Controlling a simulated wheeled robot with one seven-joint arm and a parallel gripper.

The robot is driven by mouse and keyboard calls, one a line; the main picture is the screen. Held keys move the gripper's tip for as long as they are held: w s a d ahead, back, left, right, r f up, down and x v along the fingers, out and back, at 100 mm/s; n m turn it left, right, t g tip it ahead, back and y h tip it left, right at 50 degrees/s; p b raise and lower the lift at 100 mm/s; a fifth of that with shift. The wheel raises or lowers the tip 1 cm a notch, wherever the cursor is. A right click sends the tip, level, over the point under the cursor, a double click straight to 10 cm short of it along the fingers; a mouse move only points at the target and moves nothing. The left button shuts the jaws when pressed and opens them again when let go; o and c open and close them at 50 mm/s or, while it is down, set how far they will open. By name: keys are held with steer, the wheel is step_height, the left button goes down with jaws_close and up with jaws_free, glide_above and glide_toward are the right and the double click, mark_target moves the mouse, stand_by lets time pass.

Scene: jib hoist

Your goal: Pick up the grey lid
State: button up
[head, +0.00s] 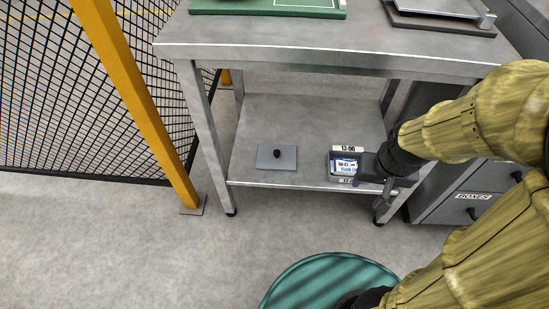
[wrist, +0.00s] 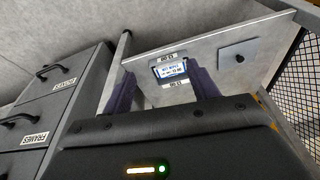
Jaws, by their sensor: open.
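The grey lid (head: 289,153), a flat square plate with a black knob in its middle, lies flat on the lower shelf of the metal bench. It also shows in the wrist view (wrist: 231,57), right of my fingers. My gripper (head: 372,178) is at the right front of that shelf, well to the right of the lid and apart from it. In the wrist view its two dark fingers stand spread (wrist: 163,84), with a labelled bin visible between them. Nothing is seen held. The head view partly hides my fingers.
The small grey bin (head: 335,156), with a blue-and-white item inside, stands on the lower shelf (head: 300,120) between lid and gripper. The bench top (head: 300,38) overhangs the shelf. Bench legs, a yellow post (head: 140,100) with mesh fence, and drawers (head: 455,195) flank it.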

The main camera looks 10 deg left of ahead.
steer(key=shift+c, duration=1.2)
steer(key=shift+r, duration=0.25)
steer(key=shift+c, duration=0.2)
steer(key=w+p+v, duration=0.2)
steer(key=p+v, duration=1)
steer(key=p, duration=0.1)
steer(key=shift+w+r, duration=0.35)
steer(key=shift+r, duration=0.2)
steer(key=shift+c, duration=0.5)
